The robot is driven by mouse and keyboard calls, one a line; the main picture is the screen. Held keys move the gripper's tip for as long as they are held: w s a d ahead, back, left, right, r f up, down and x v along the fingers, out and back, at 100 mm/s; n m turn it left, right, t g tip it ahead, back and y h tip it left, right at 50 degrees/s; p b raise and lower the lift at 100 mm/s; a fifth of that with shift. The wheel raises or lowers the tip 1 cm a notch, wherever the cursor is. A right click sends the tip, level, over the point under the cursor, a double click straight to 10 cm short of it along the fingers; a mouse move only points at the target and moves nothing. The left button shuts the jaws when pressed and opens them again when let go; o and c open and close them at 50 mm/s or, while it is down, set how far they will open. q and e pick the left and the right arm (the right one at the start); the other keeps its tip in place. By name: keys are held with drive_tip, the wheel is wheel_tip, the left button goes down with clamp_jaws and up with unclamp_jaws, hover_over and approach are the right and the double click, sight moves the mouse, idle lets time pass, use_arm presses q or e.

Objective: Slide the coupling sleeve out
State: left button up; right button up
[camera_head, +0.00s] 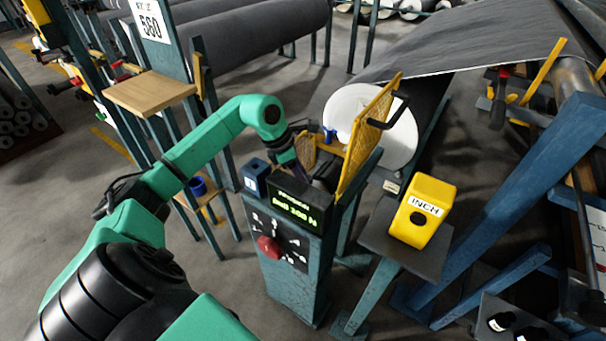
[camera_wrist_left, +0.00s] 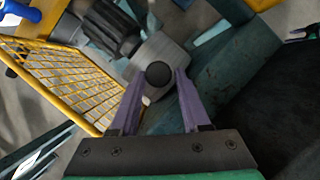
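In the left wrist view, the coupling sleeve appears to be a smooth grey cylinder (camera_wrist_left: 168,54) with a round black knob (camera_wrist_left: 158,74), beside a dark ribbed shaft part (camera_wrist_left: 110,28). My left gripper (camera_wrist_left: 159,76) has its two purple fingers apart, one on each side of the knob. A small gap seems to show on both sides; contact cannot be told. In the head view my left gripper (camera_head: 299,168) reaches down behind the console, beside the yellow mesh guard, and its fingertips and the sleeve are mostly hidden. My right gripper is not in view.
The yellow mesh guard (camera_head: 368,137) stands upright right of my left gripper. The console (camera_head: 287,245) has a green display and a red knob. A yellow INCH box (camera_head: 423,211) sits on a stand to the right. The roll's white end (camera_head: 402,139) is behind the guard.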

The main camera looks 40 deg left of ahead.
use_arm(q)
drive_tip(key=o, duration=0.3)
drive_tip(key=shift+f, duration=0.1)
drive_tip(key=v, duration=1.4)
drive_tip(key=shift+r, duration=0.3)
drive_tip(key=shift+s+a+f, duration=0.1)
drive_tip(key=shift+s, duration=0.05)
